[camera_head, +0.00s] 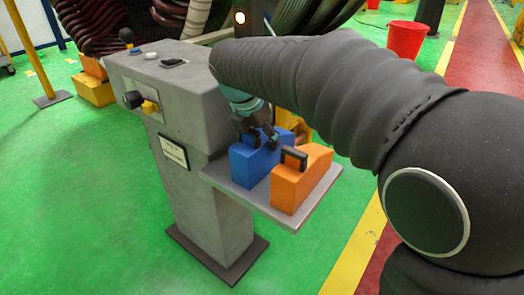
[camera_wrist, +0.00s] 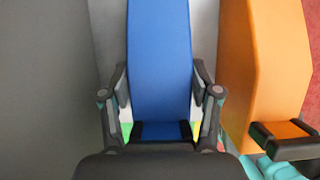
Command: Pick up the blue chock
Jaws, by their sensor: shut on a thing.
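The blue chock (camera_head: 252,160) sits on the grey shelf (camera_head: 251,203) of the pedestal in the head view, left of the orange chock (camera_head: 302,178). My gripper (camera_head: 262,141) reaches down over the blue chock from above. In the wrist view the blue chock (camera_wrist: 160,62) runs up the middle between the two fingers of my gripper (camera_wrist: 160,88). The fingers are shut on it, around its black handle end (camera_wrist: 160,131). The handle is partly hidden by my gripper. I cannot tell any gap between chock and shelf.
The orange chock with its black handle stands close on the right, also in the wrist view (camera_wrist: 262,75). The grey pedestal (camera_head: 175,90) with knobs rises to the left. A red bucket (camera_head: 406,40) stands on the floor behind.

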